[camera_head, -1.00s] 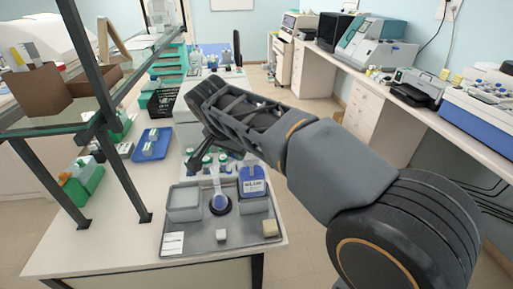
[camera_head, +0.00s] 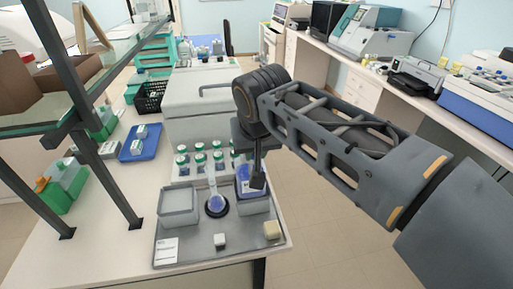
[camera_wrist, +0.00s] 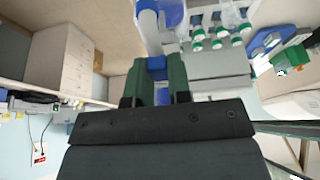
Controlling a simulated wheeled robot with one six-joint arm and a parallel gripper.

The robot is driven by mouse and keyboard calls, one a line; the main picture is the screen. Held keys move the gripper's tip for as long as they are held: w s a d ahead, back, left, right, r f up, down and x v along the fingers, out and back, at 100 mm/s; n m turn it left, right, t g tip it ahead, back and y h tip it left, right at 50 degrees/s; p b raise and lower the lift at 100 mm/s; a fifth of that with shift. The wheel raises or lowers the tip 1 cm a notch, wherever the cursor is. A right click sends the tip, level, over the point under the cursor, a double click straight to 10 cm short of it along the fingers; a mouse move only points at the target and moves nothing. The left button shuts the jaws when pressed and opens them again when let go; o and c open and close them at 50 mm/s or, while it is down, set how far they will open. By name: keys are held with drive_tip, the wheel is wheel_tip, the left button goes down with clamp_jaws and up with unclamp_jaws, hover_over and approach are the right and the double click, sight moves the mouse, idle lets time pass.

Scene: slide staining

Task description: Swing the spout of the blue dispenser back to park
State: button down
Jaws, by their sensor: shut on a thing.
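The blue dispenser (camera_head: 242,188) stands at the right of the grey tray, next to the round-bottomed flask of blue liquid (camera_head: 216,204). My gripper (camera_head: 258,183) points down over the dispenser and hides much of it. In the wrist view my gripper's dark green fingers (camera_wrist: 155,84) are closed on both sides of a small blue piece of the spout (camera_wrist: 157,66). A pale tube runs from this piece towards the top of that view, beside the blue flask (camera_wrist: 173,12). The head view hides where the spout's tip points.
The grey tray (camera_head: 200,248) also holds an empty grey basin (camera_head: 177,206), a white label card (camera_head: 165,251) and two small blocks. Green-capped bottles (camera_head: 200,158) stand just behind the tray. A glass shelf on dark posts (camera_head: 93,165) is at the left.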

drive_tip(key=shift+f, duration=0.1)
idle(0.4)
drive_tip(key=c, duration=1)
unclamp_jaws()
drive_tip(key=shift+c, duration=0.2)
drive_tip(key=shift+d, duration=0.1)
drive_tip(key=p+v, duration=0.1)
drive_tip(key=v, duration=1.3)
drive_tip(key=shift+d, duration=0.1)
drive_tip(key=s+d+f+m, duration=0.1)
drive_tip(key=d+f, duration=0.8)
drive_tip(key=f, duration=0.4)
drive_tip(key=s+d+f+m+h, duration=0.1)
drive_tip(key=d+f+m, duration=0.1)
drive_tip(key=d+f, duration=0.8)
wheel_tip(320, 180, down, 3)
drive_tip(key=shift+r+g, duration=0.1)
drive_tip(key=shift+g, duration=0.2)
